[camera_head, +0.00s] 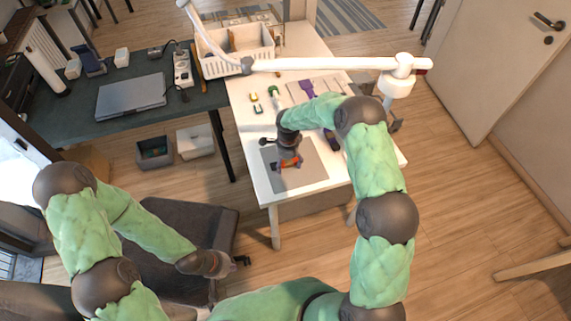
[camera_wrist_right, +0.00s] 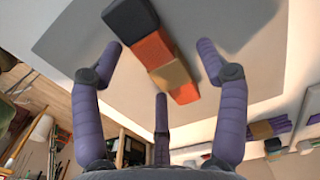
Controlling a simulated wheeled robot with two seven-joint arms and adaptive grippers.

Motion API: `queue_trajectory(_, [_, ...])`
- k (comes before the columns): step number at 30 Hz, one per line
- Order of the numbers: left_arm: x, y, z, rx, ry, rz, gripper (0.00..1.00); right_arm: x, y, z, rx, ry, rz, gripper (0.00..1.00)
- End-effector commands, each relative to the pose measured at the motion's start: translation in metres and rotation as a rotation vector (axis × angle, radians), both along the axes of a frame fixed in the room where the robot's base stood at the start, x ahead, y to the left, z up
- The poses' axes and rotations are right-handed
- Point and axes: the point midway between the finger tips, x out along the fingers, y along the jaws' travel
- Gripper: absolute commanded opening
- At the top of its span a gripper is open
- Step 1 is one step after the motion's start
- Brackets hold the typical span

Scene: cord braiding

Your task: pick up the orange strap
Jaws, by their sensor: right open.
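An orange strap piece (camera_wrist_right: 153,50) shows in the right wrist view, in a short row of blocky segments with a dark grey end (camera_wrist_right: 130,18) and a tan segment (camera_wrist_right: 170,74). The row lies on or just above the grey mat (camera_head: 310,171); I cannot tell which. In the head view a bit of orange (camera_head: 291,162) shows under my right gripper (camera_head: 287,160). My right gripper is open, its purple fingers (camera_wrist_right: 158,47) spread to either side of the row, with no clear contact.
A white lamp arm (camera_head: 330,64) spans above the white table. A white bin (camera_head: 236,52) stands at the table's back. Small coloured pieces (camera_head: 257,108) and a purple item (camera_head: 308,88) lie beyond the mat. The dark desk holds a laptop (camera_head: 131,97).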

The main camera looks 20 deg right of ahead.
Motion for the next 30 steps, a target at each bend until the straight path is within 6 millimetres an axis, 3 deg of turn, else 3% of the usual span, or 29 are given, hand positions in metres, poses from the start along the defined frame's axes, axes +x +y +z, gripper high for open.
queue_trajectory(2, [0.0, 0.0, 0.0, 0.0, 0.0, 0.0, 0.0, 0.0, 0.0, 0.001, 0.0, -0.001, 0.0, 0.74])
queue_trajectory(9, [0.0, 0.0, 0.0, 0.0, 0.0, 0.0, 0.0, 0.0, 0.0, 0.001, 0.0, 0.0, 0.0, 0.12])
queue_trajectory(13, [0.0, 0.0, 0.0, 0.0, 0.0, 0.0, 0.0, 0.0, 0.0, 0.001, 0.0, -0.001, 0.0, 0.12])
queue_trajectory(14, [0.0, 0.0, 0.0, 0.0, 0.0, 0.0, 0.0, 0.0, 0.0, 0.001, 0.0, -0.001, 0.0, 0.07])
queue_trajectory(23, [0.0, 0.0, 0.001, 0.0, 0.0, 0.0, 0.0, 0.0, 0.0, 0.005, 0.0, -0.001, -0.001, 0.06])
queue_trajectory(30, [0.0, 0.0, 0.007, 0.0, 0.0, 0.0, 0.0, 0.001, 0.0, 0.031, 0.0, -0.003, -0.002, 0.06])
